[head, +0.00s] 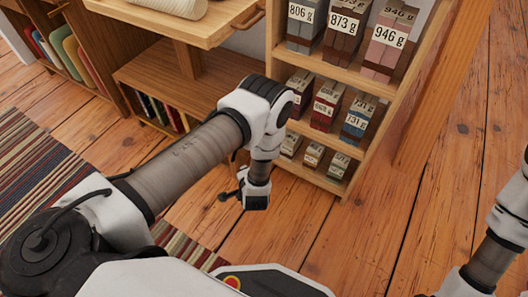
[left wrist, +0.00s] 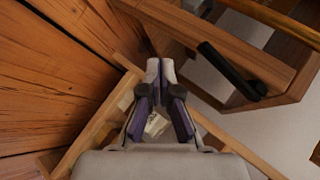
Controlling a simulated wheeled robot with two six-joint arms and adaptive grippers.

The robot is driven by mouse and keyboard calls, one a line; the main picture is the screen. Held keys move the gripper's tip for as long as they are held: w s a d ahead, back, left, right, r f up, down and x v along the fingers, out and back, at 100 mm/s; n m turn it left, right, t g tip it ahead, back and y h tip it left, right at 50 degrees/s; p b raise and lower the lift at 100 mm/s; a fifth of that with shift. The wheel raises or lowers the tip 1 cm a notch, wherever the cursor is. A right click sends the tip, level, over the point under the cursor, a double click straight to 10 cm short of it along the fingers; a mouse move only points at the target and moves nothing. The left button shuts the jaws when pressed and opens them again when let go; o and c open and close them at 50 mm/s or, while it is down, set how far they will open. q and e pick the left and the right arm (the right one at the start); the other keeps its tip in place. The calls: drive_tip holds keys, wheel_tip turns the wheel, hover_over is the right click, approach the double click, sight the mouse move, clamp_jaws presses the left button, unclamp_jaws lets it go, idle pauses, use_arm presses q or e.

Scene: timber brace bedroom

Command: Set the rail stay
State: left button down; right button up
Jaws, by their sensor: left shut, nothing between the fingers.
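In the left wrist view a short black bar (left wrist: 232,70) lies aslant against a wooden board, its rounded end over a grey gap. It may be the rail stay; I cannot tell for certain. My left gripper (left wrist: 160,68) is shut and empty, its fingertips together near wooden edges. The bar is to the right of the fingertips in the picture, apart from them. In the head view my left arm reaches down in front of the shelves, and its fingers are not clear there. My right arm shows at the right edge, its gripper out of frame.
A shelf unit (head: 296,169) holds weight-labelled boxes, such as a blue one (head: 356,122). A wooden desk (head: 178,25) and low cabinet (head: 150,72) stand left of it. A striped rug (head: 45,165) lies at left. The plank floor (head: 400,205) is clear at right.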

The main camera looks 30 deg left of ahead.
use_arm(q)
drive_tip(key=w+d+r+m+g+y, duration=0.1)
drive_tip(key=w+d+m+g+y, duration=0.1)
drive_tip(key=d+y, duration=0.4)
drive_tip(key=shift+w+d+r+m+y, duration=0.2)
drive_tip(key=shift+w+m+y, duration=0.3)
drive_tip(key=shift+y, duration=0.7)
drive_tip(key=shift+w+a, duration=0.1)
drive_tip(key=shift+w, duration=0.05)
drive_tip(key=a+b, duration=0.1)
drive_tip(key=a, duration=0.8)
drive_tip(key=shift+a+r, duration=0.15)
